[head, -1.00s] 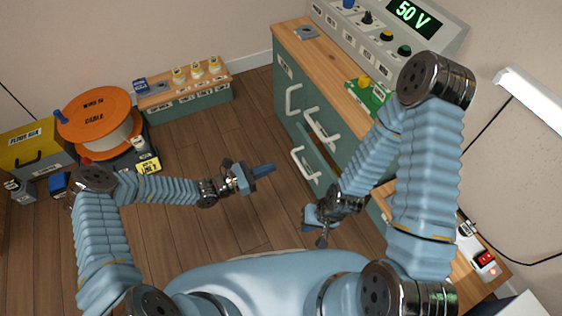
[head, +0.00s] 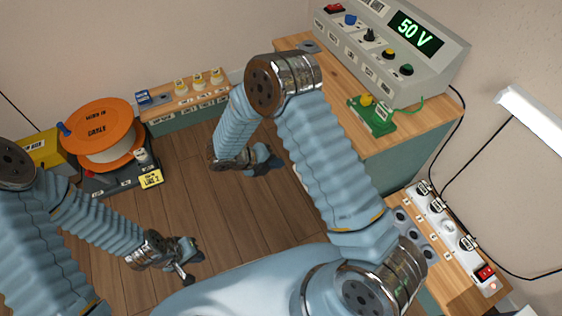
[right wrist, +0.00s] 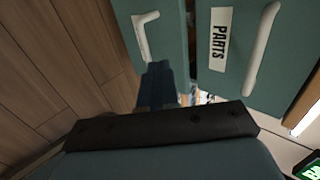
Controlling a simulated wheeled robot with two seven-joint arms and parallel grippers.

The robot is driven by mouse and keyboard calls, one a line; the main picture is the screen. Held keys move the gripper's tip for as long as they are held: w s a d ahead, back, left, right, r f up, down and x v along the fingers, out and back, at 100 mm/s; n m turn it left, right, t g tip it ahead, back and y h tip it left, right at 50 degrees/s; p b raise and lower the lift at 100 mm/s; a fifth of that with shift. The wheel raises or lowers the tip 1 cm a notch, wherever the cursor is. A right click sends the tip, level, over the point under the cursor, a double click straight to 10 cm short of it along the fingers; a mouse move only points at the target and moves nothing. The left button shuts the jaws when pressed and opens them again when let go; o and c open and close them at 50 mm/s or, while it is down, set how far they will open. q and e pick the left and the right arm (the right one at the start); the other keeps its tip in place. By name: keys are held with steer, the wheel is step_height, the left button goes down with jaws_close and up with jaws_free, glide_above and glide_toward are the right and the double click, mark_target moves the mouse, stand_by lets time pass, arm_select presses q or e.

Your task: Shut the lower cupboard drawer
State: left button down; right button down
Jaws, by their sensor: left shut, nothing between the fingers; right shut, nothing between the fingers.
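The lower drawer (right wrist: 170,45) shows in the right wrist view as a green front with a white handle (right wrist: 146,35). A gap with some contents (right wrist: 202,98) shows between it and the neighbouring front labelled PARTS (right wrist: 225,70), so it appears partly open. In the head view my right arm hides the drawer fronts. My right gripper (head: 265,160) is shut and empty, in front of the cupboard. Its fingers (right wrist: 160,85) overlap the drawer front's edge in the right wrist view; I cannot tell whether they touch. My left gripper (head: 192,262) is shut and empty over the floor, away from the cupboard.
On the cupboard top (head: 390,145) stand a power supply (head: 395,40) reading 50 V and a green block (head: 372,115). A power strip (head: 450,230) lies at the right. An orange cable reel (head: 100,130) and a low wooden-topped box (head: 185,105) are at the back left. The middle floor is clear.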

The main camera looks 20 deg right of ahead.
steer(key=x, duration=0.3)
steer(key=d+r+x, duration=0.1)
steer(key=x, duration=0.6)
steer(key=shift+d, duration=0.4)
arm_select(q)
steer(key=shift+f, duration=0.25)
arm_select(e)
steer(key=shift+d, duration=0.55)
arm_select(q)
steer(key=shift+a, duration=0.1)
arm_select(e)
steer(key=shift+w+d+r, duration=0.1)
steer(key=shift+d, duration=1.05)
steer(key=shift+w+d, duration=0.1)
steer(key=shift+d, duration=1.1)
arm_select(q)
steer(key=shift+w+a+r+p, duration=0.1)
steer(key=shift+a+r+p, duration=0.05)
steer(key=shift+r+p, duration=0.15)
steer(key=shift+w+a+r+p, duration=0.1)
steer(key=shift+r+p, duration=0.1)
steer(key=shift+r, duration=0.15)
arm_select(e)
steer(key=a+r, duration=0.6)
steer(key=a, duration=0.6)
steer(key=shift+s+r, duration=0.35)
steer(key=shift+s, duration=0.1)
